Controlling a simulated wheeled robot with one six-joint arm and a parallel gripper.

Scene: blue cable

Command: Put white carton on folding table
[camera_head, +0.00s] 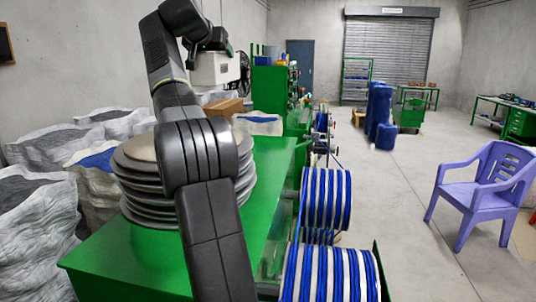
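A white box-like carton (215,70) shows at the upper left, directly below and behind the end of my arm. My gripper (212,47) is dark and overlaps the carton's top edge. I cannot clearly identify a folding table. A long green table (275,185) runs beneath my arm, and a green-framed table (489,110) stands at the far right.
Stacked grey discs (140,185) sit on the long green table, with a brown box (222,107) behind. White sacks (40,220) crowd the left. Blue-striped cable reels (326,198) line the table's right side. A purple chair (485,190) stands right; the floor between is clear.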

